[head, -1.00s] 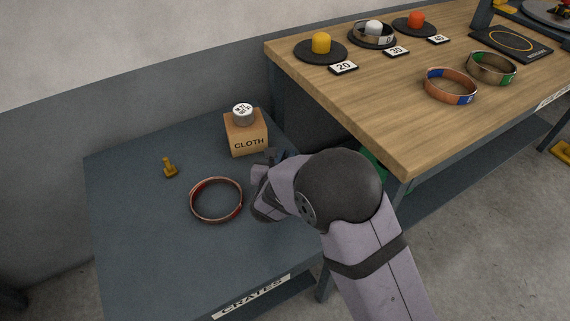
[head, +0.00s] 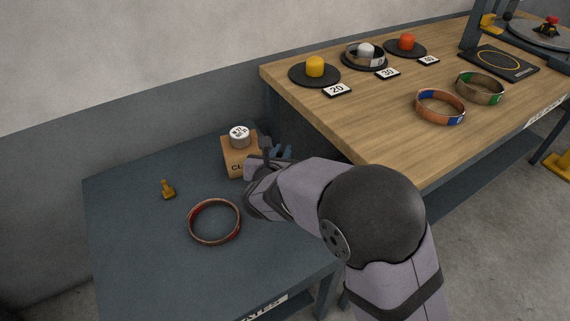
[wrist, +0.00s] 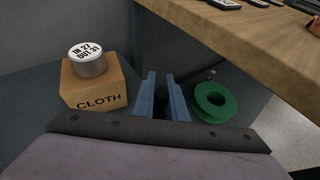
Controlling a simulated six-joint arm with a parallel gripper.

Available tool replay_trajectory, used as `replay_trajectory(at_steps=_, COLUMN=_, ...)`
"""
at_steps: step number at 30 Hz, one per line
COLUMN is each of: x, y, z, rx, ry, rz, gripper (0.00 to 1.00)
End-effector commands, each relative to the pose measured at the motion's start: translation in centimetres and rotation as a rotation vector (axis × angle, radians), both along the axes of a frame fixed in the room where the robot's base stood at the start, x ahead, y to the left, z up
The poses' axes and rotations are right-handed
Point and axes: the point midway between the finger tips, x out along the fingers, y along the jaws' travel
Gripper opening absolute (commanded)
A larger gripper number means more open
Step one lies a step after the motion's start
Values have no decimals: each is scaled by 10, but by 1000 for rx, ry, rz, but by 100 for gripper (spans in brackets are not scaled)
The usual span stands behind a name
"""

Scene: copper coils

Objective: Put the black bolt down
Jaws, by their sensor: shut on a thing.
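My gripper (head: 283,152) is over the back right of the grey CRATES table (head: 130,230), just right of the CLOTH box in the head view. Its blue fingers point away from the wrist camera. In the wrist view my gripper (wrist: 162,88) is shut on a small dark thing, the black bolt (wrist: 160,102), which shows only as a dark shape between the fingers. The rest of the bolt is hidden, and I cannot tell whether it touches the table.
The CLOTH box (wrist: 95,85) carries a round tin (wrist: 88,60). A copper ring (head: 190,226) and a brass bolt-like piece (head: 168,190) lie on the grey table. A green spool (wrist: 225,104) is right of my fingers. The wooden bench (head: 350,120) stands to the right, holding rings and pegs.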

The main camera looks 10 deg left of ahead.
Motion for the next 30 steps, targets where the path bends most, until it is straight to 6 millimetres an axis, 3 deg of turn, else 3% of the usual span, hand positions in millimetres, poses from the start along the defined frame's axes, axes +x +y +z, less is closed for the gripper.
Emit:
replay_trajectory(at_steps=4, x=-5, y=10, z=5, rx=4, ry=-4, rz=19, gripper=0)
replay_trajectory(at_steps=8, x=-12, y=24, z=27, rx=8, ry=-6, rz=44, gripper=0)
replay_trajectory(at_steps=11, x=-25, y=33, z=47, rx=8, ry=-5, rz=73, gripper=0)
replay_trajectory(at_steps=14, x=-47, y=31, z=54, rx=3, ry=-3, rz=96, gripper=0)
replay_trajectory(at_steps=21, x=-92, y=-18, z=37, rx=-2, ry=1, rz=65, gripper=0)
replay_trajectory(at_steps=30, x=-115, y=-80, z=-1, rx=-2, ry=0, rz=-41, gripper=0)
